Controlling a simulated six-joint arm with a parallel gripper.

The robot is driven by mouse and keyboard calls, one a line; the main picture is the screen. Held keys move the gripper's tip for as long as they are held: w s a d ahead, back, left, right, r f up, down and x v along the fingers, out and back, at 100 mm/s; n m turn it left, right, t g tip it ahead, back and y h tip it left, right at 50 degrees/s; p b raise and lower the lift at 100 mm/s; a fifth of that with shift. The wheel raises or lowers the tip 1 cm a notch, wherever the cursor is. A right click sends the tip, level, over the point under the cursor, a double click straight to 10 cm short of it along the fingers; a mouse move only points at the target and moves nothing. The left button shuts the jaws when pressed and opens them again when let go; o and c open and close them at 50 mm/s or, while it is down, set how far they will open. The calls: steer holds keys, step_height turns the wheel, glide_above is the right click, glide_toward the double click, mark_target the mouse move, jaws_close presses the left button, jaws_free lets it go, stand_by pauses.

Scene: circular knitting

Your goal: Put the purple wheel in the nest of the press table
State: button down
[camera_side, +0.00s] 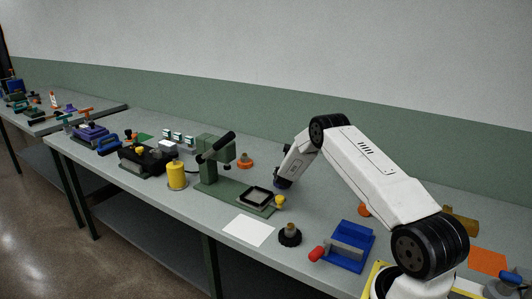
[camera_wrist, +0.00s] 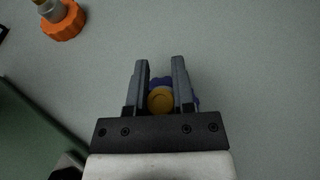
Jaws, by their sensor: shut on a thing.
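The purple wheel (camera_wrist: 160,98) has a yellow-orange hub and sits between the two fingers of my gripper (camera_wrist: 158,62) in the wrist view; the fingers are shut on it and hide parts of its rim. In the side view my gripper (camera_side: 281,181) points down behind and to the right of the press, with little of the wheel visible. The green press (camera_side: 212,158) has a base plate with a black square frame, the nest (camera_side: 256,196); its inside looks empty. The wheel is apart from the nest.
An orange wheel (camera_side: 244,161) stands behind the press; an orange knobbed wheel also shows in the wrist view (camera_wrist: 65,24). A white sheet (camera_side: 248,230), a black wheel (camera_side: 290,237) and a blue fixture (camera_side: 347,245) lie in front. A yellow cylinder (camera_side: 177,174) stands left.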

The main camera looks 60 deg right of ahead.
steer(key=shift+f, duration=0.1)
steer(key=shift+c, duration=2.3)
jaws_free()
steer(key=shift+v, duration=6.05)
